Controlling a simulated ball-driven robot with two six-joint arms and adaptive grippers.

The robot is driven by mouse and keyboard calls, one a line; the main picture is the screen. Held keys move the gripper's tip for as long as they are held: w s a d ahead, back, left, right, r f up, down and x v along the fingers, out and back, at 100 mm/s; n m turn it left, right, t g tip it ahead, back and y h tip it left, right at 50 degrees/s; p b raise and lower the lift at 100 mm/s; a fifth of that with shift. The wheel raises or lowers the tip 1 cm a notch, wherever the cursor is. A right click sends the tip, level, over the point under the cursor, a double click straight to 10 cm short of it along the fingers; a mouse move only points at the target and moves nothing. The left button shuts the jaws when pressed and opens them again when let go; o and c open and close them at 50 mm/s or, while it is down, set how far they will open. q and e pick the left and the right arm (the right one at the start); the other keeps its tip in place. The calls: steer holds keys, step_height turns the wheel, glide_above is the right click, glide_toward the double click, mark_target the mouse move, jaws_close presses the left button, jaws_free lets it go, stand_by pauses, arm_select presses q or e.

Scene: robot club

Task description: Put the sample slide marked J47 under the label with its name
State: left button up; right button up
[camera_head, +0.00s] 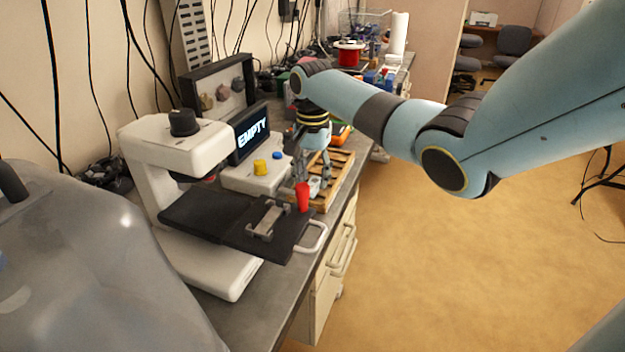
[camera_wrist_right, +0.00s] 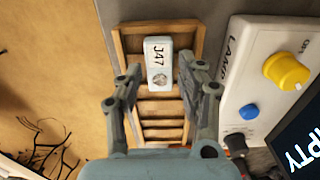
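The sample slide marked J47 (camera_wrist_right: 158,52) is a pale slide in the top part of a slotted wooden rack (camera_wrist_right: 118,45) in the right wrist view. My right gripper (camera_wrist_right: 160,72) is open, with one finger on each side of the slide and small gaps showing. In the head view the right gripper (camera_head: 318,182) is over the wooden rack (camera_head: 343,163) on the bench, and the slide cannot be made out there. No label with the slide's name is readable. My left gripper is not in view.
A white microscope (camera_head: 190,145) with a dark stage (camera_head: 200,212) stands left of the rack. Its screen (camera_head: 251,132) reads EMPTY. A white lamp box (camera_head: 245,178) is beside the rack. A red object (camera_head: 303,197) is near the gripper. A dark board (camera_head: 237,75) holds several samples behind.

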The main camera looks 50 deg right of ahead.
mark_target(313, 183)
step_height(313, 183, up, 11)
steer(key=shift+b, duration=0.3)
steer(key=shift+f, duration=0.1)
stand_by(0.4)
